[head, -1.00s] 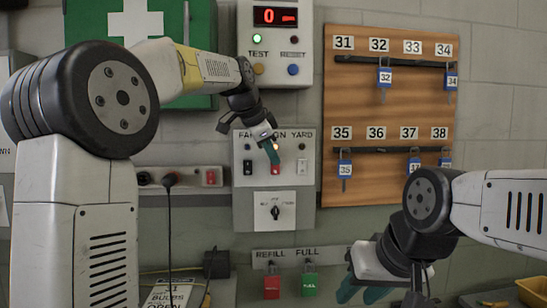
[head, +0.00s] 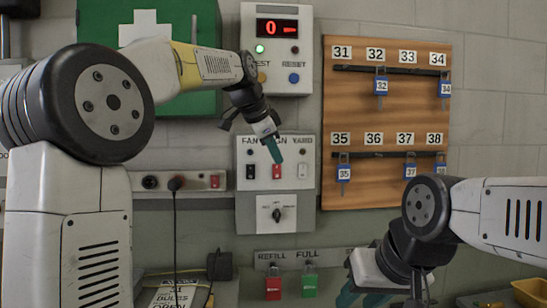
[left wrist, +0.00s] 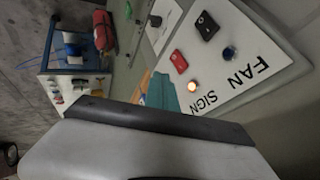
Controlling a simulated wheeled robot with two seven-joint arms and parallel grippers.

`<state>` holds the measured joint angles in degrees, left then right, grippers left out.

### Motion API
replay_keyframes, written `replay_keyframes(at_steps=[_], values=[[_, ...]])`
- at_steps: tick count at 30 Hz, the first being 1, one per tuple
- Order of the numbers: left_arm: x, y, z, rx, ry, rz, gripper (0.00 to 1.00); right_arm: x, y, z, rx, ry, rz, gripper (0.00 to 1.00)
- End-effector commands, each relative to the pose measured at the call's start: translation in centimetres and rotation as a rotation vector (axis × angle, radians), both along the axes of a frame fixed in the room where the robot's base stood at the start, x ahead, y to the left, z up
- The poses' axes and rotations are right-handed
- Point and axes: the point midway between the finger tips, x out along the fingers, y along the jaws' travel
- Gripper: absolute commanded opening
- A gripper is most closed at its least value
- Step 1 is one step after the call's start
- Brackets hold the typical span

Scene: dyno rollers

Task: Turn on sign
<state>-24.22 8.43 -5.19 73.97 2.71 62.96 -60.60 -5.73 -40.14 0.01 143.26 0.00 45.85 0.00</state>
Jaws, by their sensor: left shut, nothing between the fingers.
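The grey switch panel (head: 246,205) is on the wall, with FAN, SIGN and YARD labels. Its red SIGN rocker switch (head: 277,171) sits between a black switch and a white one; it also shows in the left wrist view (left wrist: 178,62). The lamp by SIGN (left wrist: 192,86) glows warm yellow in the left wrist view; my gripper hides it in the head view. My left gripper (head: 275,152) is shut and empty, its teal tips just above the red switch. My right gripper (head: 359,296) is low at right, its teal fingers apart, partly hidden by its wrist.
A box with a red display (head: 277,27) hangs above the panel. A wooden key board (head: 388,120) with blue tags is at right. A red padlock (head: 273,284) and a green padlock (head: 309,280) hang below. A socket strip (head: 195,181) is at left.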

Motion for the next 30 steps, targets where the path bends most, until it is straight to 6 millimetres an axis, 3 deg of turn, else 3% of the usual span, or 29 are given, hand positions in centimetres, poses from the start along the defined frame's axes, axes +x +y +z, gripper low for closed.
replay_keyframes(at_steps=[9,15,30], values=[[-1.6,2.3,5.3,-0.002,-0.006,0.003,0.0,0.0,0.0,0.0,0.0,0.0,0.0,0.36],[-2.4,3.4,7.7,-0.001,-0.005,0.003,0.0,0.0,0.0,0.0,0.0,0.0,0.0,0.36],[-2.8,3.7,8.5,-0.001,-0.004,0.002,0.0,0.0,0.0,0.0,0.0,0.0,0.0,0.36]])
